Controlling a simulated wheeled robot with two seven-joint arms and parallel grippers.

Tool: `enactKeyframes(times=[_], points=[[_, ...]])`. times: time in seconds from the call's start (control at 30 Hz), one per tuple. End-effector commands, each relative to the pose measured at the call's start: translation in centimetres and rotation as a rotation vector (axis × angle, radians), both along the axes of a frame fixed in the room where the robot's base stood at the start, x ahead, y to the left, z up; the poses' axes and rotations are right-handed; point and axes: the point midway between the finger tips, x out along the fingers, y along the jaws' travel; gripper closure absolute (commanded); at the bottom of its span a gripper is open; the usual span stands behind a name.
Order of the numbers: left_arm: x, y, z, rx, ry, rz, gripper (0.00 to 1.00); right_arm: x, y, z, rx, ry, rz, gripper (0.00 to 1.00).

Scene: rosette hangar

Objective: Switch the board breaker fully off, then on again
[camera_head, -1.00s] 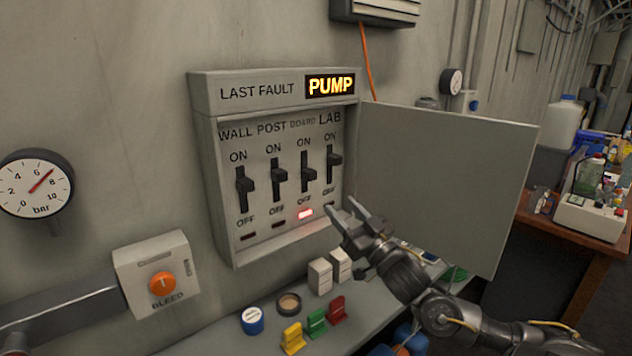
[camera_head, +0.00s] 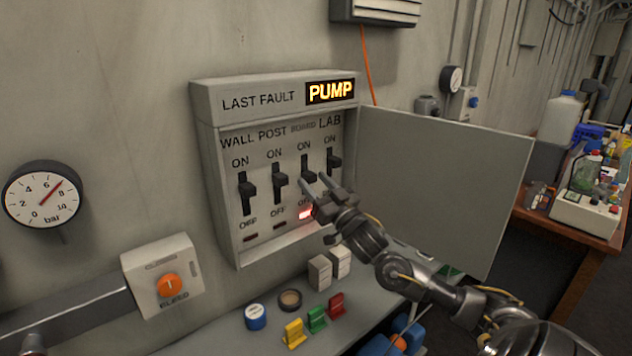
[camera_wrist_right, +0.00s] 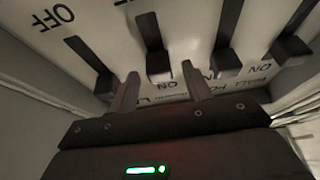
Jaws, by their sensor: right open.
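The breaker panel (camera_head: 228,240) is open on the wall. Its levers are labelled WALL, POST, BOARD and LAB, with ON above and OFF below. The BOARD lever (camera_head: 307,164) sits part-way along its slot, and a red lamp (camera_head: 305,213) glows below it. My right gripper (camera_head: 314,179) is open in front of the BOARD lever. In the right wrist view, the BOARD lever (camera_wrist_right: 158,66) shows between the two fingertips (camera_wrist_right: 160,72); I cannot tell whether they touch it. My left gripper is out of view.
The LAB lever (camera_head: 333,159) and POST lever (camera_head: 279,184) stand close on either side. The panel door (camera_head: 440,185) hangs open to the right. Below is a shelf (camera_head: 225,335) with small blocks and coloured pieces. The display (camera_head: 330,91) reads PUMP.

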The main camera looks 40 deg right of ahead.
Motion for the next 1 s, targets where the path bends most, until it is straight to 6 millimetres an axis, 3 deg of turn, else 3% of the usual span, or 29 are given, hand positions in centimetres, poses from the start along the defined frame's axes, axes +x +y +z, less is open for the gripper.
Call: enactKeyframes(times=[0.2,0.57,0.77,1.0], points=[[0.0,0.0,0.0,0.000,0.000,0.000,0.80,0.0,0.0,0.0,0.000,0.000,0.000,0.52],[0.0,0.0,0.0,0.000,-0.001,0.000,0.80,0.0,0.0,0.0,0.000,0.000,0.000,0.99],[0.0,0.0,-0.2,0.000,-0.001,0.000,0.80,0.0,0.0,-0.3,0.000,0.000,-0.001,1.00],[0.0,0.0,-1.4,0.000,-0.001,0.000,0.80,0.0,-0.1,-2.7,-0.001,0.000,-0.001,1.00]])
